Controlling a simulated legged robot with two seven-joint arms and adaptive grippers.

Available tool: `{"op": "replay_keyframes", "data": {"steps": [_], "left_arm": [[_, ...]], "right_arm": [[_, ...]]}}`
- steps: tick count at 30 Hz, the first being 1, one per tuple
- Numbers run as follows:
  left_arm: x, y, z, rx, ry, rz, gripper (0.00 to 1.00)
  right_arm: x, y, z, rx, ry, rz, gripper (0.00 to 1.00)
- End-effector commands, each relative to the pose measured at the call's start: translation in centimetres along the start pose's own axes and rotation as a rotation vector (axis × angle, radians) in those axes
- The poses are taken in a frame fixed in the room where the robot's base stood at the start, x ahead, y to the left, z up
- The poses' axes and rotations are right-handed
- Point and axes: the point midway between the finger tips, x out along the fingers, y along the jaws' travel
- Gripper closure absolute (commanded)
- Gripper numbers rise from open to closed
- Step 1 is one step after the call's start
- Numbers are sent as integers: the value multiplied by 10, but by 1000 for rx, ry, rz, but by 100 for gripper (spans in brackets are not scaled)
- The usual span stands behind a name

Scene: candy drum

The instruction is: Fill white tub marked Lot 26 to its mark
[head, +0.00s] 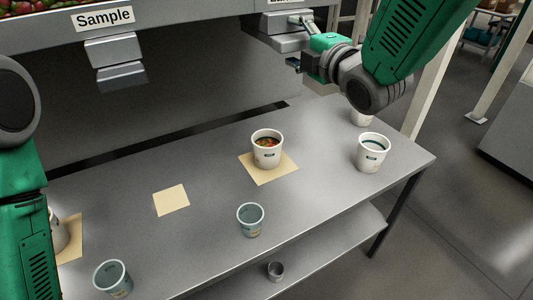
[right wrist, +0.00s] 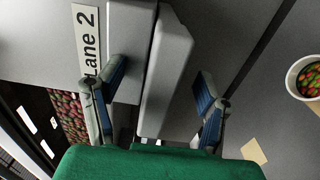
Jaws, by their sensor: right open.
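A white tub (head: 267,153) with multicoloured candy inside stands on a tan mat (head: 270,178) below the dispenser outlets; its label is too small to read. The right wrist view shows the same tub (right wrist: 304,80) at the right edge. My right gripper (head: 293,43) is open at the grey outlet on the right. In the right wrist view, its fingers (right wrist: 158,80) stand on either side of a grey block (right wrist: 166,70), beside the "Lane 2" label (right wrist: 88,45); contact cannot be told. My left arm shows at the left edge, its gripper out of view.
White tubs stand at the table's right (head: 372,155), behind it (head: 361,118) and at the far left, partly hidden (head: 58,236). Blue-grey cups (head: 250,222) (head: 113,280) stand near the front edge. An empty tan square (head: 171,200) lies mid-table. The "Sample" outlet (head: 115,60) hangs left.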

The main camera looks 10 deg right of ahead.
Motion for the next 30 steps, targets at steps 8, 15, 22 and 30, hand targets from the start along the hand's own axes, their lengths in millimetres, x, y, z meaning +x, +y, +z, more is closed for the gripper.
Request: {"op": "replay_keyframes", "data": {"steps": [8, 15, 22, 30], "left_arm": [[2, 0, 0, 0, 0, 0, 0], [6, 0, 0, 0, 0, 0, 0], [10, 0, 0, 0, 0, 0, 0], [12, 0, 1, 0, 0, 0, 0]], "right_arm": [[-12, 0, 0, -1, -1, 1, 38], [-41, 0, 0, -1, -1, 0, 38], [-69, 0, 0, -1, -1, 1, 38], [-90, 0, 0, 0, -1, 0, 38]]}}
